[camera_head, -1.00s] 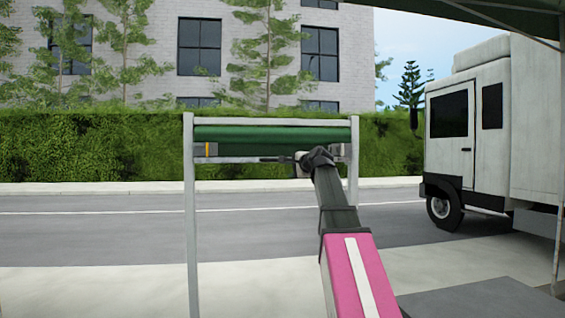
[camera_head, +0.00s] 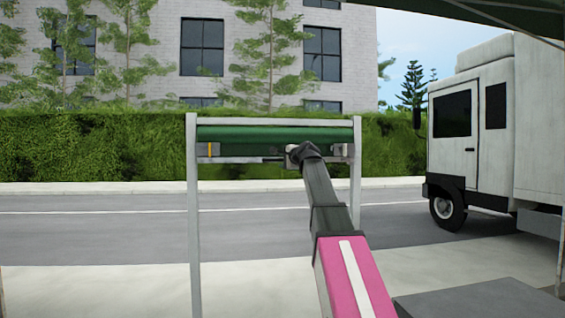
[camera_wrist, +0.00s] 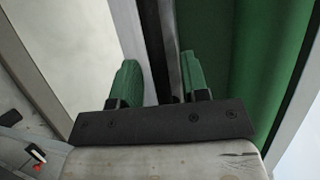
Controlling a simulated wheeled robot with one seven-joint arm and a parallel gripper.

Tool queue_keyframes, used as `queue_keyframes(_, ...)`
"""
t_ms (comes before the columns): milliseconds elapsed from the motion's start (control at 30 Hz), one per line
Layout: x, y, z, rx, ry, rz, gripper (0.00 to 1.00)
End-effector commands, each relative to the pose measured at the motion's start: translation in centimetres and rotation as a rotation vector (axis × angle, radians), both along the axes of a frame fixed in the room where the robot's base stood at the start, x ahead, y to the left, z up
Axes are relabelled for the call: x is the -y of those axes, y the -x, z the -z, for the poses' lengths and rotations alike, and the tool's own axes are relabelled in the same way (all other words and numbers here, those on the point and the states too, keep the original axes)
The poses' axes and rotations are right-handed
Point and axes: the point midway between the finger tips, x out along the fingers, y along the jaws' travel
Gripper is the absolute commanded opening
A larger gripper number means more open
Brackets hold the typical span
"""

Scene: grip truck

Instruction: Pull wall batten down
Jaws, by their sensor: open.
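A rolled green wall sheet (camera_head: 275,135) hangs under the top bar of a grey upright frame. The green sheet (camera_wrist: 240,50) fills the right side of that view.
The grey frame posts (camera_head: 193,225) stand either side of the roll. A white truck (camera_head: 470,140) is parked on the right. A road (camera_head: 100,230) and hedge (camera_head: 90,150) lie behind. The space below the batten, left of my arm, is clear.

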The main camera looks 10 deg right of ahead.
Motion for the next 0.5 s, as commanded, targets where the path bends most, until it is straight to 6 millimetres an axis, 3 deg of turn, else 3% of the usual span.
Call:
queue_keyframes(400, -0.34, -0.76, 0.17, 0.0, 0.001, 0.001, 0.41)
queue_keyframes(467, -0.34, -0.76, 0.17, 0.0, 0.001, 0.0, 0.25)
queue_keyframes(500, -0.34, -0.75, 0.17, 0.0, 0.001, 0.0, 0.12)
